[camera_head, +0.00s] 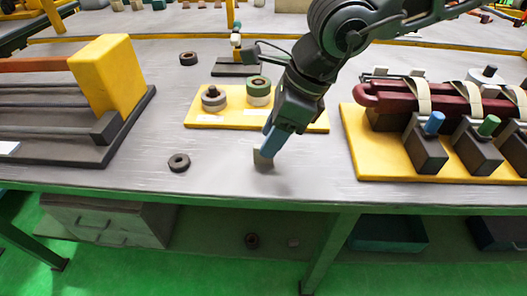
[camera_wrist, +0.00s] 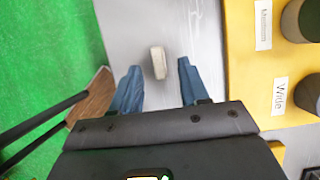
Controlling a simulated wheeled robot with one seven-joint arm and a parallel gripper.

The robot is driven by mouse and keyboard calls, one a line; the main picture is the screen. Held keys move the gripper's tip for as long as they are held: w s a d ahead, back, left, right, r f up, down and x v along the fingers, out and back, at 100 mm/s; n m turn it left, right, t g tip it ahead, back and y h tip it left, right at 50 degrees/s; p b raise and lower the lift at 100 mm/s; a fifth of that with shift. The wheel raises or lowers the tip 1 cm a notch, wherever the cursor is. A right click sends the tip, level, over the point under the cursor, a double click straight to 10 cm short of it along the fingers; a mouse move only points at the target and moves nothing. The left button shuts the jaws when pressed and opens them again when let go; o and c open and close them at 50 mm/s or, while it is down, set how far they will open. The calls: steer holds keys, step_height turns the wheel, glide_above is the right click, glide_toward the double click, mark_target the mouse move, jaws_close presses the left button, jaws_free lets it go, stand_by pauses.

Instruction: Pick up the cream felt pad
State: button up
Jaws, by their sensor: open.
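The cream felt pad (camera_wrist: 158,62) is a small pale block on the bare grey bench top. In the wrist view it lies between the tips of my two blue fingers, with a gap on each side. In the head view the pad (camera_head: 263,160) shows just below my fingers, partly covered by them. My gripper (camera_wrist: 158,70) is open, points down and holds nothing. In the head view my gripper (camera_head: 272,148) is low over the bench, in front of the yellow board. I cannot tell the exact height of the fingertips above the bench.
A yellow board (camera_head: 225,121) with labelled rolls stands close behind and beside my gripper. A yellow fixture (camera_head: 362,160) with dark red bars is to the right. A dark ring (camera_head: 179,162) lies to the left. The bench (camera_head: 215,168) is clear near its front edge.

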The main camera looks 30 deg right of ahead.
steer(key=x, duration=0.4)
steer(key=shift+f, duration=0.1)
jaws_close()
